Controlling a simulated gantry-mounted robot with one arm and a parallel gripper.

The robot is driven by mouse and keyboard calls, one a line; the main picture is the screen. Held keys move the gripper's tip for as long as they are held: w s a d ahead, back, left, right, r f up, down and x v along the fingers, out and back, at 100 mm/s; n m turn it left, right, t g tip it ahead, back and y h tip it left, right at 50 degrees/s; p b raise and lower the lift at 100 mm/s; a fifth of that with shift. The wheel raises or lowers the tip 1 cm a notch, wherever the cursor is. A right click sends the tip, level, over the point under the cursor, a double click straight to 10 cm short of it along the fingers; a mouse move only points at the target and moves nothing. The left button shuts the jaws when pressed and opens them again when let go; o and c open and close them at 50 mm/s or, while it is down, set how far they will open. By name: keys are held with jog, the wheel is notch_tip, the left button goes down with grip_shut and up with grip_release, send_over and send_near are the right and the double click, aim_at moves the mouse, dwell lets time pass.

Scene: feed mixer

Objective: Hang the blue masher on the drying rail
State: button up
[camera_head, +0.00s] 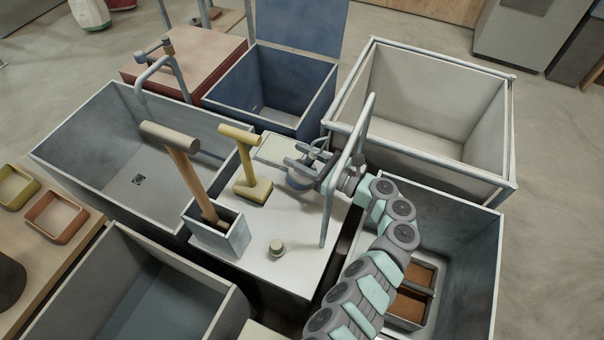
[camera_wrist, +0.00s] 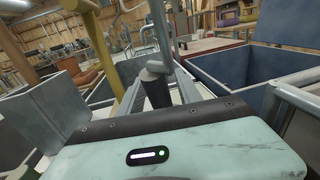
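My gripper (camera_head: 297,160) is over the pale worktop (camera_head: 285,255), its fingers pointing left. In the wrist view a dark blue-grey cylinder with a lighter cap (camera_wrist: 155,88) shows between the two spread fingers (camera_wrist: 158,76). It may be the blue masher; whether the fingers touch it I cannot tell. No plainly blue masher shows elsewhere. A yellow masher (camera_head: 252,180) stands upright on the worktop, left of my gripper. A long pale grey bar (camera_head: 331,205) runs by the worktop's right side, across my wrist; it may be the drying rail.
A grey caddy (camera_head: 222,237) holds a wooden-handled tool with a grey head (camera_head: 170,137). A small round knob (camera_head: 277,247) sits on the worktop's front part. A grey sink (camera_head: 70,125), a blue bin (camera_head: 225,98) and a white bin (camera_head: 440,160) surround the worktop.

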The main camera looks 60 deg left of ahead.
grip_shut()
dwell(1.2)
